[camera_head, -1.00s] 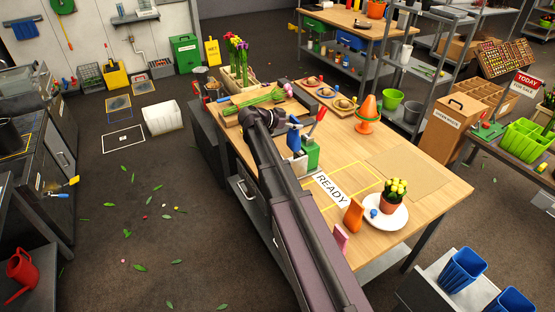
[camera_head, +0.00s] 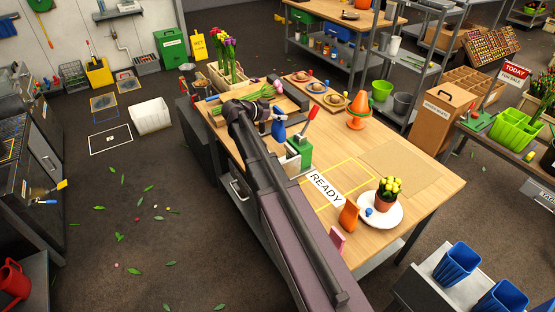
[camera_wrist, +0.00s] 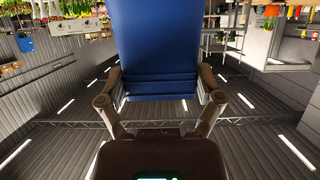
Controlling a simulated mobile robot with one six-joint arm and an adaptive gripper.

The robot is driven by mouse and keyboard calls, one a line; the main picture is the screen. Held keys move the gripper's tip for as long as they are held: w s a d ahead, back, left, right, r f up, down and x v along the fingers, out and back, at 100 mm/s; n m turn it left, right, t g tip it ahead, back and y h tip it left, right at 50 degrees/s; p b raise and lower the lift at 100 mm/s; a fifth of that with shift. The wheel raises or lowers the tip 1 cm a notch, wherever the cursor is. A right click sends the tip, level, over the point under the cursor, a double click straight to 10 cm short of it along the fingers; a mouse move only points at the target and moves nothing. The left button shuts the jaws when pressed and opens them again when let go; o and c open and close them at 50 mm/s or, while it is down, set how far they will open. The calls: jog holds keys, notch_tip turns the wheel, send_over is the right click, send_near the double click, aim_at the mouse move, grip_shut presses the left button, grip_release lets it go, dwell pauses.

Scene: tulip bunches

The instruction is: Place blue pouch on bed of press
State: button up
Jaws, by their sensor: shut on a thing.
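My gripper (camera_wrist: 160,84) is shut on the blue pouch (camera_wrist: 155,38), with one finger at each side of its lower edge in the wrist view. In the head view the blue pouch (camera_head: 279,131) is held upright, just beyond and left of the press. The press (camera_head: 301,147) is green with a raised red lever and stands on the wooden workbench. My arm hides part of the press's left side, so its bed shows only in part. Pouch and press look apart, though the height of the pouch is hard to tell.
An orange pouch (camera_head: 349,216) and a pink pouch (camera_head: 337,239) stand near the bench's front edge. A yellow outline with a READY label (camera_head: 326,187) is empty. A potted plant (camera_head: 386,194) sits on a white saucer (camera_head: 396,217). Cut tulips (camera_head: 262,93) lie behind my arm.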

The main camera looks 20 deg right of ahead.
aim_at(278, 141)
jog(key=shift+f+b, duration=6.3)
jog(key=shift+f, duration=0.25)
jog(key=shift+f+b, duration=2.25)
jog(key=shift+f, duration=0.15)
jog(key=o, duration=1.1)
jog(key=shift+r, duration=0.2)
